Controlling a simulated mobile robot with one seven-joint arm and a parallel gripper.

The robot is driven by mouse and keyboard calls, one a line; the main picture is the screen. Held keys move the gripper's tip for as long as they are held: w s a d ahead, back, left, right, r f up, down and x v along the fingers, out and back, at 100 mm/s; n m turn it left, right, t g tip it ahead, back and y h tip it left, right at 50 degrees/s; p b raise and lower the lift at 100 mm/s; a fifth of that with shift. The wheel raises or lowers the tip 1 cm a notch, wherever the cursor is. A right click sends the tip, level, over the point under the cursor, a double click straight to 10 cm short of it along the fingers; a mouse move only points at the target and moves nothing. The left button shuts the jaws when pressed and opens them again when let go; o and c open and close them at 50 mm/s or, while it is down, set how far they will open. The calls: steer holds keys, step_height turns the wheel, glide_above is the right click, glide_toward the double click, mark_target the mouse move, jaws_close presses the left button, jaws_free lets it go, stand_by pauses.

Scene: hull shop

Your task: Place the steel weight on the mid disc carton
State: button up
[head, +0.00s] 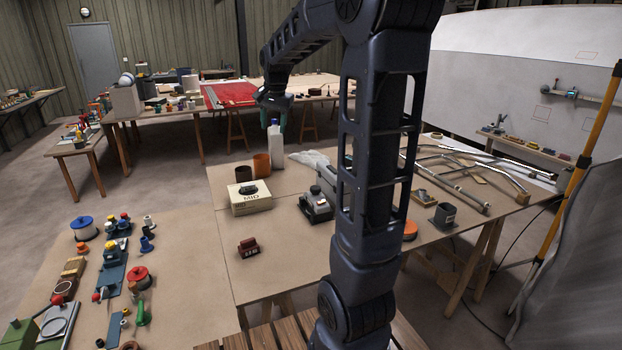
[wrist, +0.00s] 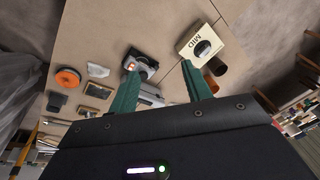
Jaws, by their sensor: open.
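The mid disc carton (head: 250,206), a pale box lettered MID, stands on the brown table left of my arm. A small dark rounded piece, apparently the steel weight (head: 248,189), rests on its top. In the wrist view the carton (wrist: 188,45) is at the upper right, with the weight (wrist: 203,48) on its top face. My gripper (head: 275,110) is raised well above the table, apart from the carton and weight. Its two green fingers are spread with nothing between them in the wrist view (wrist: 160,72).
A brown cup (head: 243,174), a rust cup (head: 262,165) and a white bottle (head: 276,148) stand behind the carton. A grey device (head: 317,205) is to its right. A dark red block (head: 248,246) lies in front, with bare tabletop around it.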

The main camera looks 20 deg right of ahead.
steer(key=s+f+n+t, duration=0.1)
steer(key=s+f+n, duration=0.2)
steer(key=s, duration=1.1)
steer(key=s+f+n+t, duration=0.1)
steer(key=s+f+n, duration=0.2)
steer(key=s, duration=1.2)
steer(key=shift+s+d+f+n, duration=0.3)
steer(key=shift+d+n, duration=0.15)
steer(key=shift+n, duration=0.35)
